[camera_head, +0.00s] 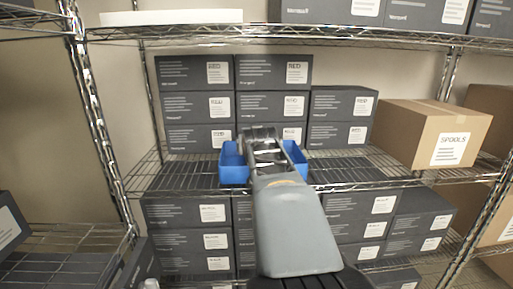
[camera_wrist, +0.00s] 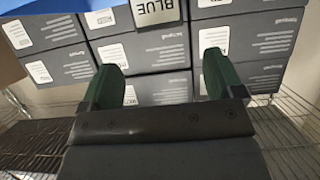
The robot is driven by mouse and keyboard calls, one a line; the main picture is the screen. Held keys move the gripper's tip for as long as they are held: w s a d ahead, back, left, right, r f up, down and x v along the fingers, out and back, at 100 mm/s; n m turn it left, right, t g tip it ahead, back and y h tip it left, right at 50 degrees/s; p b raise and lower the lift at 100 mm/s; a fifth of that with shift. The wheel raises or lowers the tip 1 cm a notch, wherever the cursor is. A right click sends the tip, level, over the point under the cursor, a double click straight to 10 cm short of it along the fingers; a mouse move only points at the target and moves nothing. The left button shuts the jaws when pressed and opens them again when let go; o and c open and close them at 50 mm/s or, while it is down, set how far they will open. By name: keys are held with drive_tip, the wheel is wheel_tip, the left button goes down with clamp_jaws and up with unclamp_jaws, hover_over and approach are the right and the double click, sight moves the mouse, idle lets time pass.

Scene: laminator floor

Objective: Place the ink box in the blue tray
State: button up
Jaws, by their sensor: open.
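The blue tray (camera_head: 234,165) sits on the middle wire shelf in the head view, its two sides showing left and right of my arm. My gripper (camera_head: 262,137) is over or in front of its middle and hides much of it. In the wrist view my gripper (camera_wrist: 162,88) has two green fingers, spread apart, with nothing visibly clamped between them. A small dark piece with a pale label reading BLUE (camera_wrist: 159,12) shows at the top edge, beyond the fingers. It may be the ink box, but most of it is out of frame. A blue surface (camera_wrist: 38,72) shows at upper left.
Dark boxes with RED labels (camera_head: 190,107) are stacked behind the tray. A cardboard SPOOLS carton (camera_head: 405,130) stands to the right. Bare wire shelf (camera_head: 355,167) lies between tray and carton. An upright post (camera_head: 95,100) stands left; more dark boxes fill the lower shelf.

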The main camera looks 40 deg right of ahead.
drive_tip(key=s+a+f+n+g+y, duration=0.1)
drive_tip(key=s+a+f+n+y, duration=0.15)
drive_tip(key=a+f, duration=0.6)
drive_tip(key=s+a+f+n+g+y, duration=0.15)
drive_tip(key=a+f+y, duration=0.3)
drive_tip(key=a, duration=0.65)
drive_tip(key=s+a+f+n+g+y, duration=0.1)
drive_tip(key=s+a+f+n+g, duration=0.3)
drive_tip(key=s+a+f, duration=0.3)
wheel_tip(320, 180, down, 3)
drive_tip(key=a, duration=0.3)
drive_tip(key=shift+s+r+y, duration=0.15)
drive_tip(key=shift+s+y, duration=0.25)
drive_tip(key=shift+c, duration=0.5)
